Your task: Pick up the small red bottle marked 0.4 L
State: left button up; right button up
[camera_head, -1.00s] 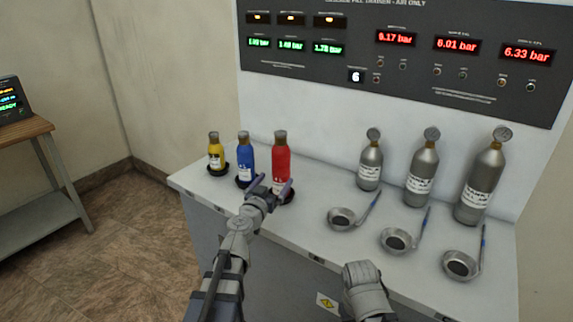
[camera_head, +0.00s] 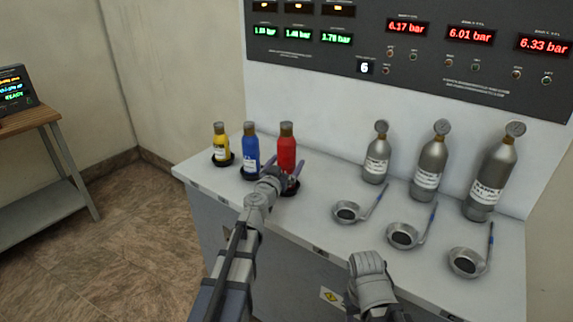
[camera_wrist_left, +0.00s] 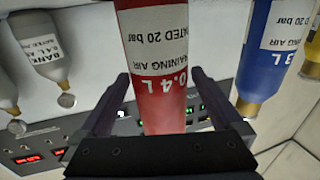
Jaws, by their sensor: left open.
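The red bottle (camera_head: 287,152) stands upright on a dark round base at the bench's left part, the rightmost of three coloured bottles. In the left wrist view the red bottle (camera_wrist_left: 158,70) shows its white label and 0.4 L mark between my fingers. My left gripper (camera_head: 284,172) is open, its fingers on either side of the bottle; in the wrist view (camera_wrist_left: 160,105) a gap shows beside the left finger. The bottle's lower front is partly hidden by the gripper in the head view. My right gripper (camera_head: 370,270) is low at the bench front; its jaws are unclear.
A blue bottle (camera_head: 251,155) stands close left of the red one, with a yellow bottle (camera_head: 220,146) beyond. Several grey cylinders, including the nearest (camera_head: 377,158), stand to the right behind round dishes (camera_head: 347,212). A display panel (camera_head: 400,55) rises behind the bench (camera_head: 310,213).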

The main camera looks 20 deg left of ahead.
aim_at(289, 159)
pick_arm(q)
jog(key=w, duration=0.3)
jog(key=shift+d, duration=0.1)
grip_shut()
dwell(0.7)
